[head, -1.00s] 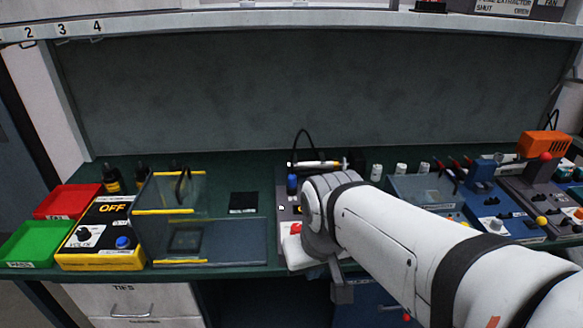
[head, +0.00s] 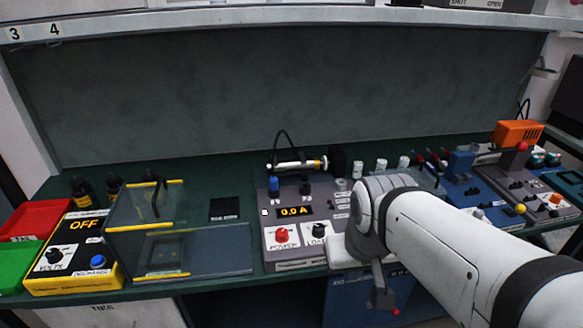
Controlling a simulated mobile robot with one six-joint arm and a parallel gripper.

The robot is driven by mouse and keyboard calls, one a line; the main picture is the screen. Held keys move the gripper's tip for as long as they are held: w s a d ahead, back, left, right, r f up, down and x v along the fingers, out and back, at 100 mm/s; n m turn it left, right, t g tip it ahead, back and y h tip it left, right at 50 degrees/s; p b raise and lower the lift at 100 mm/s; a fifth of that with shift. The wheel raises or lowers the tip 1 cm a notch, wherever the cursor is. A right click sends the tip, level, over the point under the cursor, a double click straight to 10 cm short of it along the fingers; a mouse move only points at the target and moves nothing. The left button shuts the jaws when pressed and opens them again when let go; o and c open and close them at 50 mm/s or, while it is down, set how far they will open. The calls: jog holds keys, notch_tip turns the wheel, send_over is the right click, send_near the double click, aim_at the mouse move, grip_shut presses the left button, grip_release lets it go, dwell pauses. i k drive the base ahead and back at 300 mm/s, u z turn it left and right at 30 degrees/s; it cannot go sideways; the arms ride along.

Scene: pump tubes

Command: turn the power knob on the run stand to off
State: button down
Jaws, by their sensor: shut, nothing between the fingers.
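The run stand (head: 310,205) is a grey unit on the bench, with a display (head: 295,211) reading 0.0 A. Its red power knob (head: 282,236) sits on a white plate labelled POWER at the front left; the pointer direction is too small to read surely. A black knob (head: 318,231) on a second white plate is to its right. My gripper (head: 382,296) is shut and empty, pointing down in front of the bench edge, right of the run stand and apart from the power knob. My wrist hides the area right of the stand.
A yellow and black box (head: 75,275) reading OFF and a clear yellow-edged guard (head: 145,227) stand left. Red (head: 30,227) and green (head: 18,262) trays are at the far left. Blue (head: 470,190) and grey (head: 535,185) stations are right. A shelf (head: 290,22) runs above.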

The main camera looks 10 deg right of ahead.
aim_at(282, 236)
jog(key=z, duration=0.05)
jog(key=k, duration=1.1)
jog(key=u, duration=0.4)
jog(key=i, duration=1.6)
jog(key=z, duration=0.8)
